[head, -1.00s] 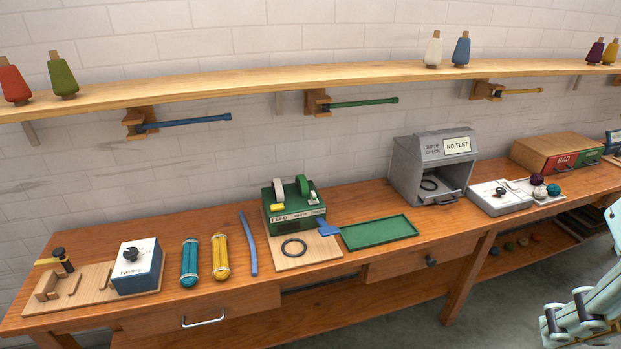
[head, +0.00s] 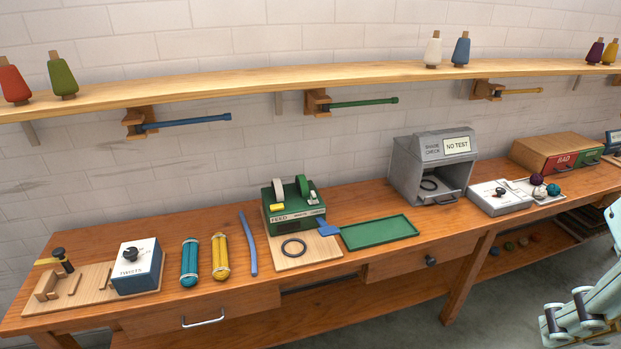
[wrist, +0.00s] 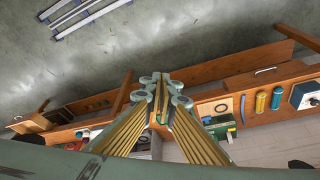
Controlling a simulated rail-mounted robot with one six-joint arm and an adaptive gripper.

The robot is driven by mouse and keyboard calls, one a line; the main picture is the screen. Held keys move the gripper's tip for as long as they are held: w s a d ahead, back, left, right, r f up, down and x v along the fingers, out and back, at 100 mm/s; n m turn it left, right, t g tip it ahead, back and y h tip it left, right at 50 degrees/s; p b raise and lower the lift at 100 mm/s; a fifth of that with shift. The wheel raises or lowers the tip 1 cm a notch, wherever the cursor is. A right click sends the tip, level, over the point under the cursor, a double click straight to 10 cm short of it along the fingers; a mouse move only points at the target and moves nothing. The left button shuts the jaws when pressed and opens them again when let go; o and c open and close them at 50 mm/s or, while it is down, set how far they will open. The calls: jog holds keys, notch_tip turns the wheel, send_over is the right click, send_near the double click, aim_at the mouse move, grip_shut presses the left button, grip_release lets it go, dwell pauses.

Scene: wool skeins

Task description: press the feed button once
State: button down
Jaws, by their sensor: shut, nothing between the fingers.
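In the wrist view the machine (wrist: 222,130) is small and right of my gripper. My gripper (wrist: 161,82) is shut and empty, well apart from the machine. The button's exact state is too small to tell.
A blue paddle (head: 328,230) sticks out beside a green tray (head: 378,232). A dark ring (head: 293,248) lies before the machine. A blue rod (head: 248,243) and yellow skein (head: 220,257) lie left of it. The shelf (head: 250,82) with pegs below overhangs the back.

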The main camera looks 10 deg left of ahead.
jog(key=shift+w, duration=0.15)
jog(key=w+d+f+n+g+h+p, duration=0.15)
jog(key=w+n+h, duration=0.3)
jog(key=w, duration=1.55)
jog(key=w+a+f+n+p, duration=0.1)
jog(key=w+a+f+n, duration=0.2)
jog(key=w, duration=0.5)
jog(key=w+a+f+n, duration=0.1)
jog(key=w+a+n, duration=0.25)
jog(key=w, duration=0.45)
jog(key=w+a+f+n+t+p, duration=0.1)
jog(key=w+a+f+n+t, duration=0.1)
jog(key=w+a, duration=0.6)
jog(key=w+a+f+n+t+p, duration=0.1)
jog(key=w+a+f+n+p, duration=0.2)
jog(key=a, duration=1)
jog(key=w+a+f+n+t, duration=0.1)
jog(key=w+a+f+n, duration=0.1)
jog(key=a, duration=1)
jog(key=w+a+f+n+t+p, duration=0.1)
jog(key=a+f+n, duration=0.3)
jog(key=a, duration=0.8)
jog(key=shift+w+a+f+t+y, duration=0.25)
jog(key=shift+w+f+t+y, duration=0.15)
jog(key=shift+w+f, duration=0.6)
jog(key=shift+s+f, duration=0.1)
jog(key=shift+f, duration=0.15)
